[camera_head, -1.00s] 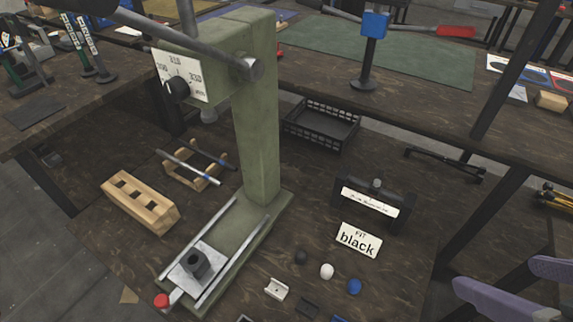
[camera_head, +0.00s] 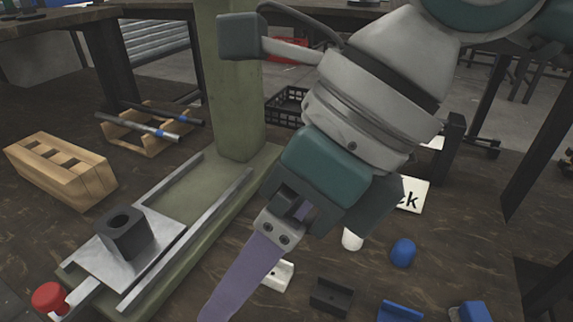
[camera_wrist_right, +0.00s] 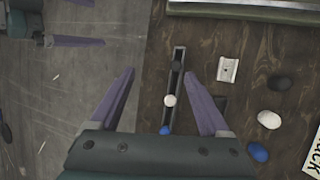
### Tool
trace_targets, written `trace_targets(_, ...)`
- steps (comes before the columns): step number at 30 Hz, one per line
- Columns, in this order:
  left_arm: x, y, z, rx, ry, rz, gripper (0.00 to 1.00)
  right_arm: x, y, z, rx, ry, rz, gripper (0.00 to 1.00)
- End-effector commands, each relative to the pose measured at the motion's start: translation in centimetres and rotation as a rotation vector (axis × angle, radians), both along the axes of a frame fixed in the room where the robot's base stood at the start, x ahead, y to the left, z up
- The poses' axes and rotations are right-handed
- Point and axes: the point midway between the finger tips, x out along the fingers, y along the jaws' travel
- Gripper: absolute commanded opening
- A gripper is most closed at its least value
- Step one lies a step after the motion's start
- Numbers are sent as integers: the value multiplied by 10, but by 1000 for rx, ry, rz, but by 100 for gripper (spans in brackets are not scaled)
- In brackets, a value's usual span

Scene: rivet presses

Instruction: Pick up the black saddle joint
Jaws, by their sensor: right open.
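The black saddle joint (camera_head: 332,297), a small dark channel-shaped block, lies on the brown table at the bottom of the head view. In the right wrist view it is mostly hidden behind a finger, with a dark part (camera_wrist_right: 221,103) showing. My right gripper (camera_wrist_right: 156,75) is open and empty, its purple fingers above the table's edge, left of the joint. In the head view one finger (camera_head: 245,275) shows clearly, pointing down-left. My left gripper (camera_wrist_right: 88,22) is at the top left of the wrist view, fingers apart, over the grey floor.
A white saddle (camera_head: 278,275) and a blue saddle (camera_head: 400,312) flank the black one. White and blue domed pieces (camera_head: 403,252) lie behind. The green press (camera_head: 232,100) with a black block (camera_head: 126,233) stands left. A narrow holder (camera_wrist_right: 179,55) carries several small pieces.

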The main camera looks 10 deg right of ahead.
Motion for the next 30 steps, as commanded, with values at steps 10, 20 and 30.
trace_targets(10, 0, 0, -45, 0, -1, 0, 100, 47, -106, -65, -449, -122, -20, 80)
trace_targets(20, 0, 0, -63, 0, -2, 0, 100, 49, -101, -106, -443, -122, -19, 80)
trace_targets(30, 0, 0, -92, 0, -2, 0, 100, 50, -98, -153, -441, -121, -19, 80)
